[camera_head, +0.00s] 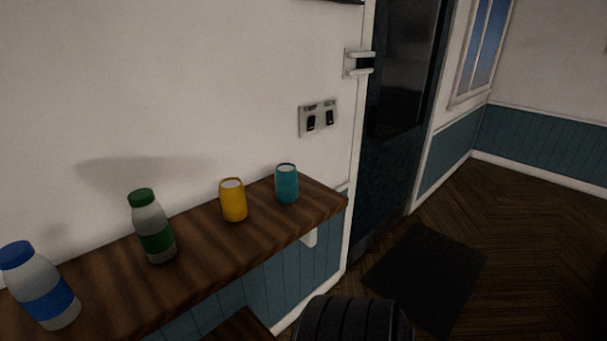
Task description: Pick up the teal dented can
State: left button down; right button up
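A teal can (287,184) stands upright near the right end of the wooden shelf (205,276), close to the wall. Its top is pale, and dents are too small to make out. A yellow can (233,201) stands just to its left, with a small gap between them. Neither gripper shows in the head view. Nothing touches the teal can.
A green-capped bottle (152,226) and a blue-capped bottle (40,286) stand further left on the shelf. A dark ribbed round object (354,320) is at the bottom centre. A door (400,110), a dark mat (425,275) and open wooden floor lie to the right.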

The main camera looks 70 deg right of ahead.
aim_at(286, 173)
jog(key=z, duration=2.15)
